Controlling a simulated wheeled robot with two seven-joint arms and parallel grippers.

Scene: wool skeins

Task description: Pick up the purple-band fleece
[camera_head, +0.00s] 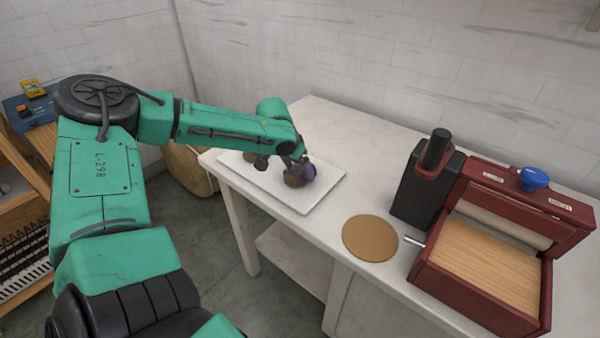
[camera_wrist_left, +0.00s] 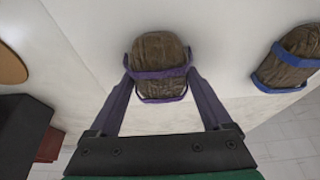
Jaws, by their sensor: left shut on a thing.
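The purple-band fleece (camera_wrist_left: 158,50) is a brown bundle with a purple band, between the fingers of my left gripper (camera_wrist_left: 160,75) in the left wrist view. My left gripper is shut on it, one finger on each side. In the head view the fleece (camera_head: 293,180) is at the right part of a white tray (camera_head: 310,202), partly hidden by the gripper (camera_head: 300,170). I cannot tell whether it touches the tray. My right gripper is not in view.
A blue-band fleece (camera_wrist_left: 287,62) lies to the right in the wrist view; a brown fleece (camera_head: 250,157) shows behind my gripper in the head view. A round brown disc (camera_head: 370,238), a black holder (camera_head: 425,185) and a dark red machine (camera_head: 490,265) stand on the white table (camera_head: 350,130).

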